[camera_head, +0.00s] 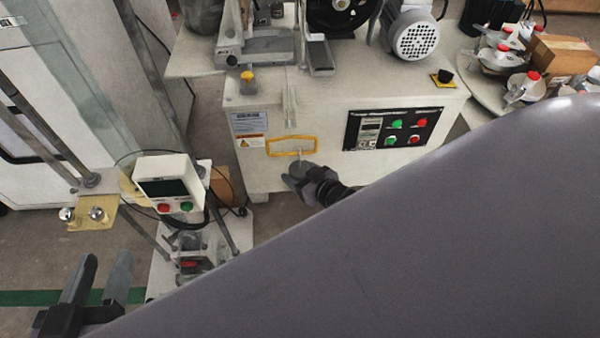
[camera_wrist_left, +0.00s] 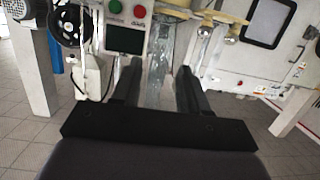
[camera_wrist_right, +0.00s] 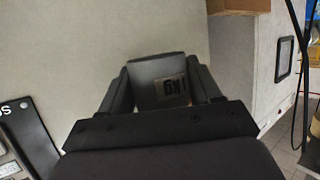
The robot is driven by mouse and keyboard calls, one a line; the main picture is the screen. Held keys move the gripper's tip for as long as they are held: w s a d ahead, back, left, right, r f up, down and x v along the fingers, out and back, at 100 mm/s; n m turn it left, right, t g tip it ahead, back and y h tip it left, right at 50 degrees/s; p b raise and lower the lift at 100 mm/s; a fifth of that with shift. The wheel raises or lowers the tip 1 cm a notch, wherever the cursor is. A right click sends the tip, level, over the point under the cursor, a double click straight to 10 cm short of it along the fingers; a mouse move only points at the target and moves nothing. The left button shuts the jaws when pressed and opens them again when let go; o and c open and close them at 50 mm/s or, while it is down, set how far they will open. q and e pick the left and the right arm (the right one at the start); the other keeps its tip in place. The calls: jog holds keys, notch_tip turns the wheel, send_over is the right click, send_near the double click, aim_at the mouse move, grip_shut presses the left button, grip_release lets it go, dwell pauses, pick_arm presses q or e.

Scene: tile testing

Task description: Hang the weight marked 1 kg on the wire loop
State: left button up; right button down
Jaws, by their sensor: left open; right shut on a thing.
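The yellow wire loop (camera_head: 268,148) shows in the head view in front of the white machine cabinet, below a metal bracket. My right gripper (camera_head: 300,181) is just below the loop, shut on the grey weight (camera_head: 294,172). A thin pale hook (camera_head: 300,155) above the weight overlaps the loop's lower edge; I cannot tell whether they touch. In the right wrist view, the weight (camera_wrist_right: 147,72) sits between the fingers with a label reading "kg", its digit partly unclear. My left gripper (camera_head: 102,275) is open and empty at lower left; it also shows in the left wrist view (camera_wrist_left: 158,80).
A control panel (camera_head: 395,128) is on the cabinet right of the loop. A small display box (camera_head: 166,185) on a stand is to the left. A round table (camera_head: 480,85) with several red-capped items is at upper right. My own arm covers the lower right.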

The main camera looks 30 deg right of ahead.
jog(key=shift+f, duration=0.1)
jog(key=shift+c, duration=0.7)
grip_release()
jog(key=shift+f, duration=0.1)
jog(key=shift+s+f, duration=0.15)
jog(key=shift+f, duration=0.05)
jog(key=shift+s+r+p, duration=0.3)
jog(key=shift+r+p, duration=0.05)
pick_arm(q)
jog(key=d+p, duration=0.1)
jog(key=d+n+g+p, duration=0.1)
jog(key=p, duration=0.1)
jog(key=shift+w+d+g+h, duration=0.15)
jog(key=shift+w+g+h, duration=0.15)
jog(key=shift+w, duration=0.1)
pick_arm(e)
jog(key=v, duration=0.6)
jog(key=shift+d, duration=0.1)
jog(key=shift+s, duration=0.1)
